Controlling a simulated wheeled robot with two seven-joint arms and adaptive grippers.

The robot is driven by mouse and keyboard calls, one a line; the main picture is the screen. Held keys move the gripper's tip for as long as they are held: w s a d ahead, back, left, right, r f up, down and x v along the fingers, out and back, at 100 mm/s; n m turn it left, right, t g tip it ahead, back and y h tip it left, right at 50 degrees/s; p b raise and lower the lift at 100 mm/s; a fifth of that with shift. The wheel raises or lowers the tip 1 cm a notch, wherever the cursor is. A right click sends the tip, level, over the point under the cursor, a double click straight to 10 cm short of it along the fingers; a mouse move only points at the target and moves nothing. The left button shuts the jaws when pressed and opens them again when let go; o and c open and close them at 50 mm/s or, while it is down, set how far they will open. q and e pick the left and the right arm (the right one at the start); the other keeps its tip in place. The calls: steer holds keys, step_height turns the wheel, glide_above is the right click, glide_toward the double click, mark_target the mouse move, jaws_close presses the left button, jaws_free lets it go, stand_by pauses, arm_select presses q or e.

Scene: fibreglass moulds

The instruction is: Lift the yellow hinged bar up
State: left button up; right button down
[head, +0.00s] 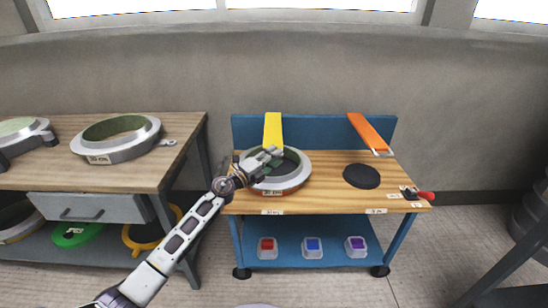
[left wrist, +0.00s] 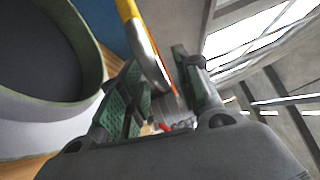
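The yellow hinged bar (head: 273,130) reaches from the blue back panel toward the left ring mould, and my gripper covers its near end in the head view. My left gripper (head: 272,155) is over the mould at that near end. In the left wrist view the yellow bar (left wrist: 127,10) comes down from the top, and its grey metal end passes between the two fingers of my left gripper (left wrist: 160,88). The fingers look apart, with a gap showing beside the metal end; I cannot tell whether either touches it. My right gripper is out of view.
The ring mould (head: 296,178) sits under my gripper on the wooden bench top (head: 330,200). To the right are an orange bar (head: 368,132), a black disc (head: 361,176) and a red-handled tool (head: 420,195). A second bench (head: 190,140) with moulds stands left.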

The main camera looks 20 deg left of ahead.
arm_select(q)
steer(key=shift+w+d, duration=0.1)
steer(key=shift+w, duration=0.1)
steer(key=shift+r, duration=0.1)
jaws_close()
